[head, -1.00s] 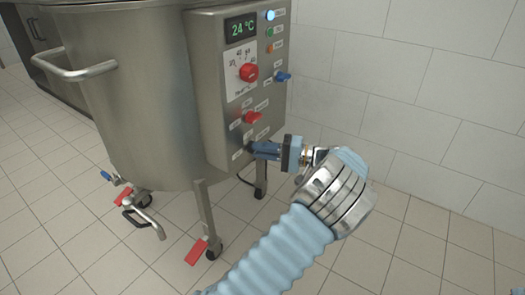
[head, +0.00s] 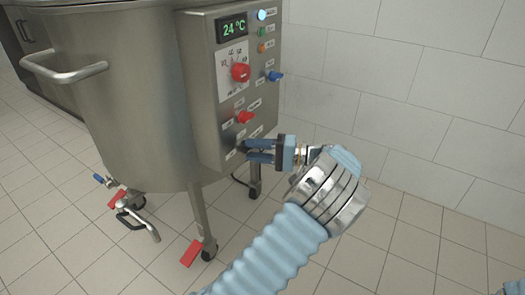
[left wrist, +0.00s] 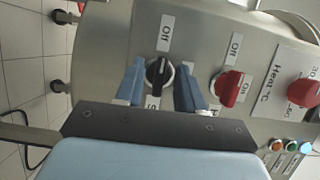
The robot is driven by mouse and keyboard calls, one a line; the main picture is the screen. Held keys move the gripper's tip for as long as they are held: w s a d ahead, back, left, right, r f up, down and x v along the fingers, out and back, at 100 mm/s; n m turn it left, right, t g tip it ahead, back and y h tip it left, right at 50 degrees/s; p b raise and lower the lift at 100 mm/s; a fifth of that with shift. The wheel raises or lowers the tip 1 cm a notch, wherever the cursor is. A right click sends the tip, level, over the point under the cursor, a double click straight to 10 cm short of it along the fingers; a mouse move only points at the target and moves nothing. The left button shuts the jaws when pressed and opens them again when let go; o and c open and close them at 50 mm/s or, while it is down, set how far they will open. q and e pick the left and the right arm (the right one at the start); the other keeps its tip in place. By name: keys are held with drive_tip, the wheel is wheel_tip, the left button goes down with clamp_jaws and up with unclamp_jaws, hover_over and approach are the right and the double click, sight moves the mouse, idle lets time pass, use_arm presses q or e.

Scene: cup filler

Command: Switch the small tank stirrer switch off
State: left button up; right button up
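A black rotary switch (left wrist: 158,75) sits on the tank's steel control panel (head: 206,110). My left gripper (head: 247,150) is at the panel's lower edge. Its two blue fingers stand apart on either side of the black switch in the left wrist view (left wrist: 160,88), with gaps showing. In the head view the fingers hide the switch. My right gripper is not in view.
A red switch (head: 245,117), a red heat dial (head: 241,72) and a blue switch (head: 274,76) stick out above my left gripper. The display (head: 233,28) reads 24 °C. The steel tank (head: 130,100) stands left of the panel. Tiled floor is free at the right.

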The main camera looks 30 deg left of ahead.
use_arm(q)
drive_tip(key=p+v, duration=0.1)
drive_tip(key=v, duration=1.2)
drive_tip(key=shift+d+p, duration=0.35)
drive_tip(key=shift+w, duration=0.1)
